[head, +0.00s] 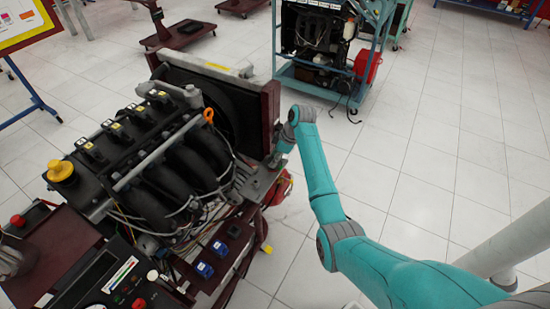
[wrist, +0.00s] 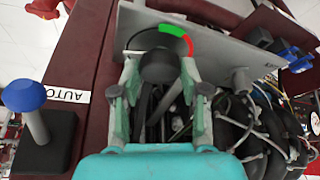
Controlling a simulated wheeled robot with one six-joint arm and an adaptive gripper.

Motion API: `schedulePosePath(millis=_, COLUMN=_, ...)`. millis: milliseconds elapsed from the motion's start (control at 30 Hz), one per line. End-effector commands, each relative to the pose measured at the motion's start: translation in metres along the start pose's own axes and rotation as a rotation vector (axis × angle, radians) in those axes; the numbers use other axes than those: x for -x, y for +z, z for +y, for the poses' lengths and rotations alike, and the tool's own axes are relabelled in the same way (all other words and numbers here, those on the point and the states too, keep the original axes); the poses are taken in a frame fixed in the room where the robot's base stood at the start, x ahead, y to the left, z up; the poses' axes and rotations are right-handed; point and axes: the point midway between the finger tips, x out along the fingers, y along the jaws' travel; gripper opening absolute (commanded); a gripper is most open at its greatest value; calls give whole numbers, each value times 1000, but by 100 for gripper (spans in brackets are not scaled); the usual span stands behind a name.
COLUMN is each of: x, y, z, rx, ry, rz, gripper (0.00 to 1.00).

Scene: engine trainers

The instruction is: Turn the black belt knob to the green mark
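In the wrist view the black belt knob (wrist: 158,66) stands by a light grey plate (wrist: 225,45). A curved band beside it has a green mark (wrist: 175,30) and a red part (wrist: 190,46). My gripper (wrist: 159,72) has one finger on each side of the knob, with little or no gap. Whether the fingers touch it is not clear. I cannot make out a pointer on the knob. In the head view my gripper (head: 275,160) is low at the engine trainer's right edge, and the knob cannot be made out there.
A blue-topped lever (wrist: 24,96) stands near an AUTO label (wrist: 67,95) at the left of the wrist view. The engine (head: 160,150) with its hoses lies left of my arm. Another trainer cart (head: 315,70) stands behind. The tiled floor at right is largely clear.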

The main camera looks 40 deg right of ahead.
Motion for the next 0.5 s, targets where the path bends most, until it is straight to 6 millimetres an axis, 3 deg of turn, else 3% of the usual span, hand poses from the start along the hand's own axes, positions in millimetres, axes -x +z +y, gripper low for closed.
schedulePosePath(millis=500, x=-1, y=0, z=-2, rx=-122, ry=49, rz=0, gripper=10)
